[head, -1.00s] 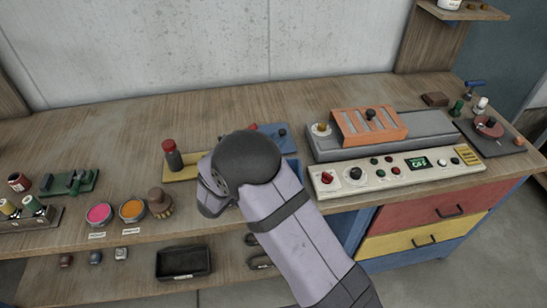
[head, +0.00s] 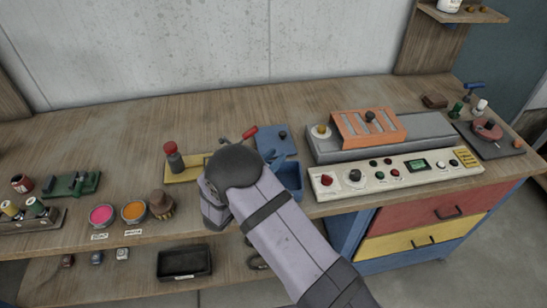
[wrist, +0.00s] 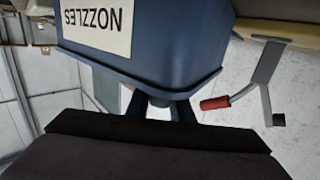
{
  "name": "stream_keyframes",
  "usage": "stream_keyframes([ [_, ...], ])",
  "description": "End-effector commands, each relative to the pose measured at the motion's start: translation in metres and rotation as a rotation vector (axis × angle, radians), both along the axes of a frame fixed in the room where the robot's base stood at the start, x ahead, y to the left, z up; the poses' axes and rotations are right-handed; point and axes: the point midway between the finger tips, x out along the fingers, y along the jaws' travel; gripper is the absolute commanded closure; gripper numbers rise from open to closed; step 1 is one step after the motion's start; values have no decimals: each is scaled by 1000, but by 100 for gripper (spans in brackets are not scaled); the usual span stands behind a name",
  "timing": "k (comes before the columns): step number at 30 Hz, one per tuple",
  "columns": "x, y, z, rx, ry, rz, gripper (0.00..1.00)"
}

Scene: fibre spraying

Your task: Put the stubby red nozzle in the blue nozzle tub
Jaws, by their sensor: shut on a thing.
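The blue nozzle tub (head: 291,178) stands on the bench, partly hidden by my arm. In the wrist view it is close and upside down, with its NOZZLES label (wrist: 97,27) and rim (wrist: 150,84). My gripper (wrist: 162,108) is at the tub's rim. Its fingers pass behind the front wall, which hides their tips and the thing they are shut on. My arm hides the gripper in the head view. I cannot make out the stubby red nozzle. A blue lid (head: 272,146) with a dark knob lies behind the tub.
A red-handled crank (wrist: 216,103) is close beside the tub. A red-topped dark cylinder (head: 174,160) stands on a yellow plate to the left. A control panel (head: 400,172) is to the right. Small coloured pieces (head: 96,257) and a black tray (head: 183,263) sit on the lower shelf.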

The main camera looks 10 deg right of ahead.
Motion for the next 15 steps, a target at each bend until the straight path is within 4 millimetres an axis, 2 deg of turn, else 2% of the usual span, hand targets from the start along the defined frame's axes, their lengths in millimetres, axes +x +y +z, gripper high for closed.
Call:
stream_keyframes([
  [15,0,0,-11,0,0,0,100],
])
